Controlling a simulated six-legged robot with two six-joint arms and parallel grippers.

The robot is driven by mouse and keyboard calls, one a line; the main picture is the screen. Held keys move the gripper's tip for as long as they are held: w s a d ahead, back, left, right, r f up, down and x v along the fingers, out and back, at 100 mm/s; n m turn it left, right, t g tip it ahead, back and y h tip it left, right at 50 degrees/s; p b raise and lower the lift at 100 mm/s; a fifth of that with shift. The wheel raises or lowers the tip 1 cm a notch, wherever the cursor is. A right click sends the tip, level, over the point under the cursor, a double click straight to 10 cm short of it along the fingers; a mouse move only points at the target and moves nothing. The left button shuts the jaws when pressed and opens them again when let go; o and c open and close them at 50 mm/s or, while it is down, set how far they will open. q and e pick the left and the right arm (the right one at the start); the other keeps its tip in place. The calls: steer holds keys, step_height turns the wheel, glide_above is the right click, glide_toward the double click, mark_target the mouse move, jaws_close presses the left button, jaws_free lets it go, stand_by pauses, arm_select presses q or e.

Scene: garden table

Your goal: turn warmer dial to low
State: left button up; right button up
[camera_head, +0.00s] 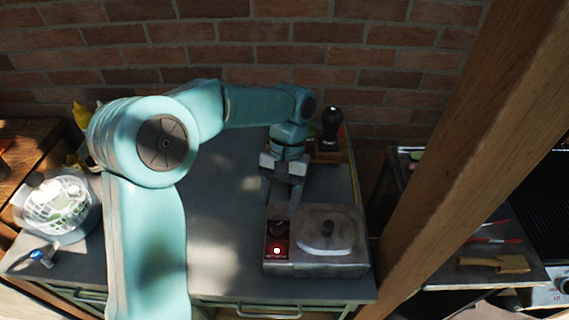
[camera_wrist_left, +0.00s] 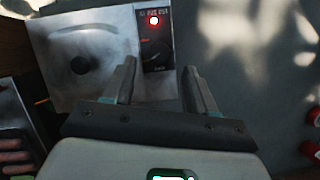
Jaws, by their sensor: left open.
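The food warmer (camera_head: 340,262) is a metal box with a lidded top and a dark knob on the lid, on the right part of the grey table. Its control panel (camera_head: 277,245) is on the left side with a lit red light. The dark dial (camera_wrist_left: 154,54) shows on the panel in the left wrist view, below the red light (camera_wrist_left: 154,20). My left gripper (camera_head: 282,200) is open, with its fingers pointing down just behind the panel. In the wrist view its fingertips (camera_wrist_left: 160,70) sit on either side of the dial's lower end. I cannot tell if they touch it. My right gripper is not visible.
A white colander bowl (camera_head: 58,205) stands at the table's left. A dark pepper mill (camera_head: 331,125) stands behind the warmer. A wooden post (camera_head: 465,150) rises at the right, beside a side table with tongs. The table's middle is clear.

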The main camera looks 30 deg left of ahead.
arm_select(q)
steer(key=v, duration=1.1)
steer(key=shift+p, duration=0.3)
